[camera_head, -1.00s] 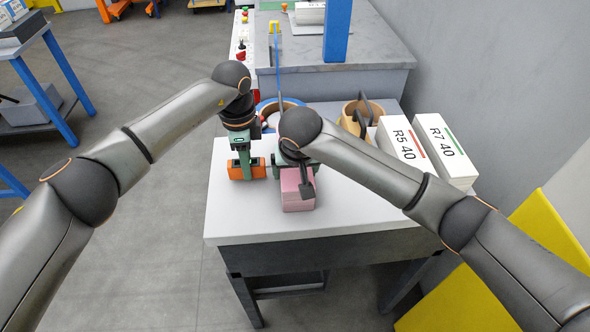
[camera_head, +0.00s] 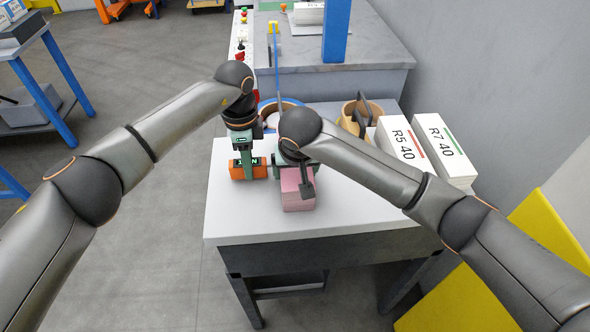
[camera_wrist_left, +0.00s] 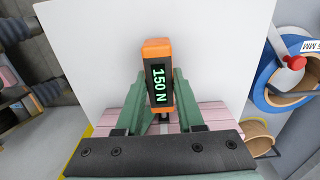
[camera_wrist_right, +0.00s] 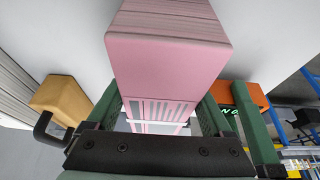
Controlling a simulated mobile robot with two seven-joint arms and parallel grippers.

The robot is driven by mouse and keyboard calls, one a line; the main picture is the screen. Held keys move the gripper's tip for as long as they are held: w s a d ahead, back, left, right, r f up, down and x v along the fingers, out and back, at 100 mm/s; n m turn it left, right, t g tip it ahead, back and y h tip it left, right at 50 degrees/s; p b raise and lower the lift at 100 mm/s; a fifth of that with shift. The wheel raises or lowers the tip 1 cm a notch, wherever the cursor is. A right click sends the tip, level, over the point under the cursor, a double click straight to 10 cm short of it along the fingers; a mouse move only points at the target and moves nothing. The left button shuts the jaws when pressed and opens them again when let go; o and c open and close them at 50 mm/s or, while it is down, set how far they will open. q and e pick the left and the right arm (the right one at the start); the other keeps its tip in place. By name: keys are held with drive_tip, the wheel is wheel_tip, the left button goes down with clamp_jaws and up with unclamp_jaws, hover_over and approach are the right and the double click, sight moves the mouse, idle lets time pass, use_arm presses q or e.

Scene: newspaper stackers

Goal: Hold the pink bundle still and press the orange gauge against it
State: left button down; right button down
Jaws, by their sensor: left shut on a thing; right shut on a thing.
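The orange gauge (camera_head: 238,173) is held above the white table by my left gripper (camera_head: 257,170), whose green fingers are shut on it. Its lit display reads 150 N in the left wrist view (camera_wrist_left: 158,82). The pink bundle (camera_head: 297,197) is on the table just right of the gauge. My right gripper (camera_head: 293,168) is shut on the bundle; in the right wrist view the bundle (camera_wrist_right: 165,70) sits between its green fingers. The gauge's tip end points at the bundle's side. The fingers partly hide the contact, so I cannot tell how firmly they touch.
White paper stacks (camera_head: 402,140) marked R5 40 and R7 40 stand at the table's right. A brown tape roll (camera_head: 352,118) and a blue roll (camera_head: 266,106) lie behind the grippers. The white table's (camera_head: 232,225) front left is clear.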

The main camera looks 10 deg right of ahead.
sight(234, 163)
use_arm(q)
drive_tip(key=shift+s+d, duration=0.1)
drive_tip(key=shift+d, duration=0.3)
use_arm(e)
drive_tip(key=shift+a+r, duration=0.1)
drive_tip(key=shift+a, duration=0.25)
use_arm(q)
drive_tip(key=shift+a, duration=1.95)
use_arm(e)
drive_tip(key=shift+d, duration=0.2)
use_arm(q)
drive_tip(key=shift+r, duration=0.1)
drive_tip(key=shift+r, duration=3.45)
use_arm(e)
drive_tip(key=shift+d, duration=0.1)
unclamp_jaws()
